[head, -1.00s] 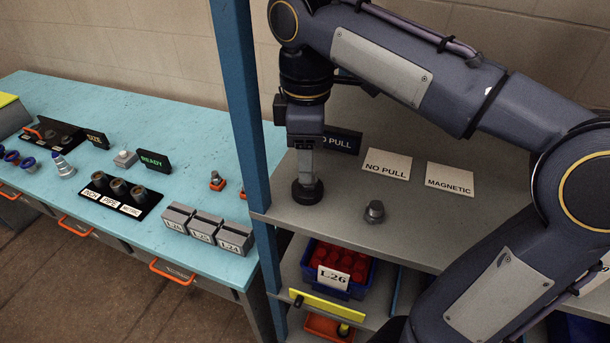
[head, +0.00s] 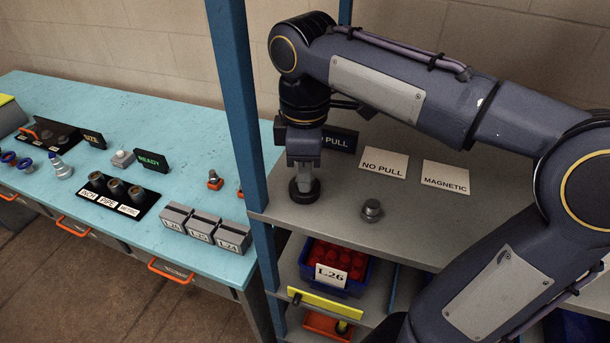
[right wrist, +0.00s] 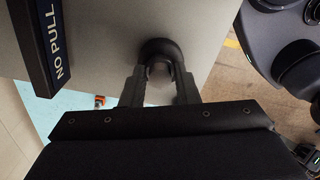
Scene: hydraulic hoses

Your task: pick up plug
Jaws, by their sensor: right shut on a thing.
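My right gripper (head: 303,172) points straight down over the left end of the grey shelf. It is shut on the plug, a dark, round, upright piece with a wide black foot (head: 304,191). The foot appears to rest on the shelf. In the right wrist view the two fingers (right wrist: 159,92) sit on either side of the plug's grey middle, and its black rounded rim (right wrist: 159,46) shows beyond them. The fingers hide much of the plug. My left gripper is not in view.
A grey metal fitting (head: 371,210) stands to the right on the shelf (head: 425,225). Behind are a dark NO PULL sign (head: 338,139), a white NO PULL card (head: 384,163) and a MAGNETIC card (head: 445,178). A blue post (head: 238,110) rises close on the left. A red-filled bin (head: 335,270) is below.

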